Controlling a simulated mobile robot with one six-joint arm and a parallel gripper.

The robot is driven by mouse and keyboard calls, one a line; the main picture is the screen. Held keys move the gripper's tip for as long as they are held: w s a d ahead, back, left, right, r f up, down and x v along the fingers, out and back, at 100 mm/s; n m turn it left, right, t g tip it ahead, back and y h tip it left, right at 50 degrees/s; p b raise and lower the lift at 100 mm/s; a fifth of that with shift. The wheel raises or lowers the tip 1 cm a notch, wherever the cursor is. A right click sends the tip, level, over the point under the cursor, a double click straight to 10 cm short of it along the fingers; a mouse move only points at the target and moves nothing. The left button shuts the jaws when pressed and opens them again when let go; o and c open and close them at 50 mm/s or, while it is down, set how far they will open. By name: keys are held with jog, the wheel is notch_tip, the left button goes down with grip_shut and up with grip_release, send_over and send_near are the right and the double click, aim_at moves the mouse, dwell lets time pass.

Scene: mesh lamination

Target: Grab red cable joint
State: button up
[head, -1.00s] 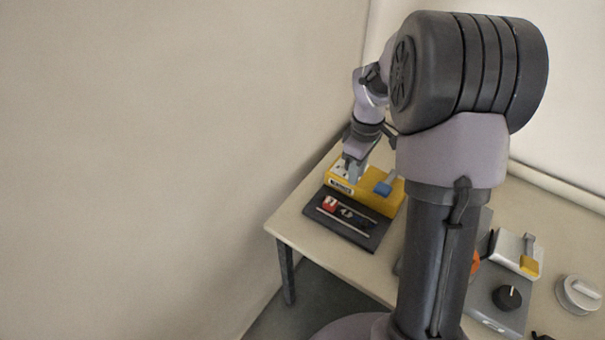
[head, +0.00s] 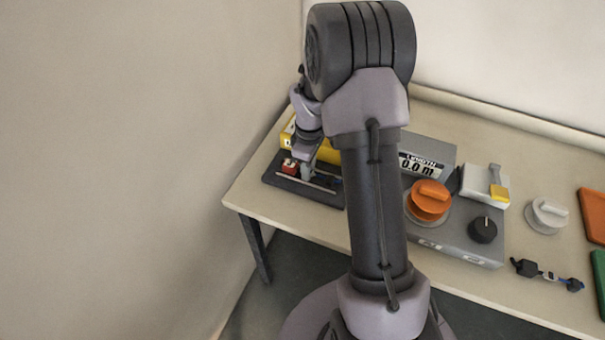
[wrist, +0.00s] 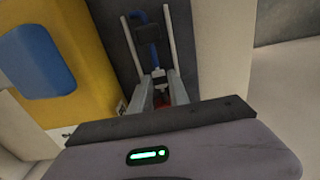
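The red cable joint (head: 290,166) lies at the left end of the dark tray (head: 272,180), with a thin rod and dark cable parts beside it. My gripper (head: 307,172) is low over the tray, just right of the red joint in the head view. In the wrist view my gripper (wrist: 161,78) points down with its two fingers apart. A small bit of red (wrist: 161,98) shows in the gap between them, mostly hidden by the fingers and gripper body. I cannot tell whether the fingers touch it.
A yellow device (head: 328,152) with a blue part (wrist: 37,60) stands right behind the tray. A grey length unit (head: 455,240) with an orange reel (head: 428,200) is to the right. A white reel (head: 547,215) and a cable (head: 548,273) lie further right.

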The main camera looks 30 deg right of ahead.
jog(key=shift+r, duration=0.1)
grip_shut()
jog(key=shift+r, duration=0.1)
